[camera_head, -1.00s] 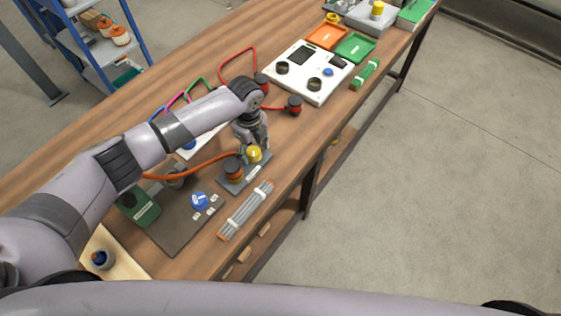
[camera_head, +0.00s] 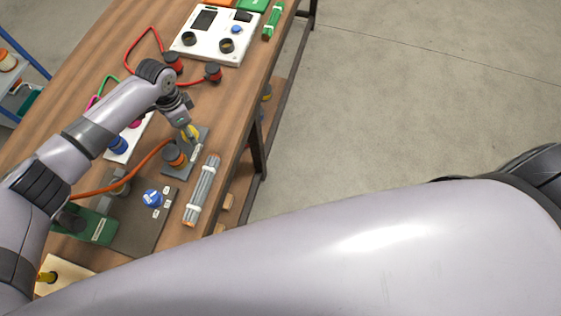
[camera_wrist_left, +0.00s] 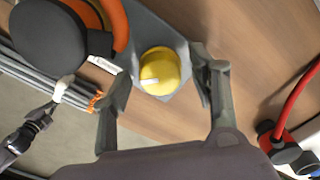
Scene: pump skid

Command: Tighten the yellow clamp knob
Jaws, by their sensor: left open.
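The yellow clamp knob (camera_head: 194,133) sits on a grey base plate (camera_head: 201,148) beside an orange-and-dark coupling (camera_head: 174,156). In the left wrist view the knob (camera_wrist_left: 165,66) is round, with a white pointer mark toward the left. My left gripper (camera_head: 187,132) is over the knob. In the left wrist view its fingers (camera_wrist_left: 160,76) are open on either side of the knob, with a visible gap on both sides. How deep the fingertips reach beside it is hard to tell. My right gripper is not in view.
An orange hose (camera_head: 125,177) runs left from the coupling. A blue knob (camera_head: 153,198) sits on a dark plate, and a bundle of grey rods (camera_head: 202,190) lies near the table's front edge. A white instrument panel (camera_head: 210,48) and red-capped parts (camera_head: 213,72) lie farther back.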

